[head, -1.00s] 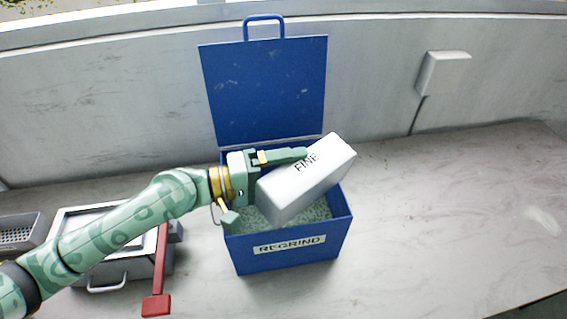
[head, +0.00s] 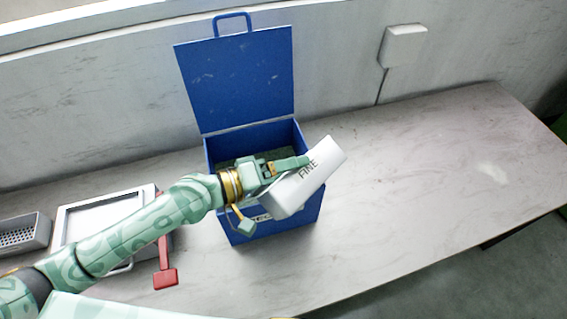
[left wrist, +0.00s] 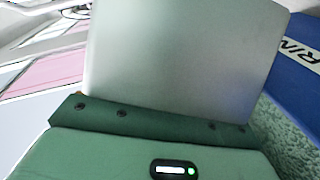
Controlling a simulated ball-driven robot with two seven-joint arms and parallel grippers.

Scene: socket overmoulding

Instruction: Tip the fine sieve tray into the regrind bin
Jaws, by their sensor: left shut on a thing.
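The fine sieve tray (head: 312,187) is a pale grey box with FINE on its side. My left gripper (head: 286,166) is shut on it and holds it tilted over the front right part of the regrind bin (head: 278,227). In the left wrist view, the tray's plain flat face (left wrist: 180,65) rises from the green fingers; its opening is hidden. The blue bin stands with its lid (head: 240,80) raised at the back. The wrist view shows pale green granules (left wrist: 292,135) beside the bin's lettered blue wall (left wrist: 288,65). My right gripper is out of view.
A light grey frame-topped unit (head: 105,217) with a red lever (head: 165,275) stands left of the bin. A grey perforated tray (head: 25,236) lies at the far left. The table (head: 420,180) is clear to the right. A wall box (head: 403,45) with a cable hangs behind.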

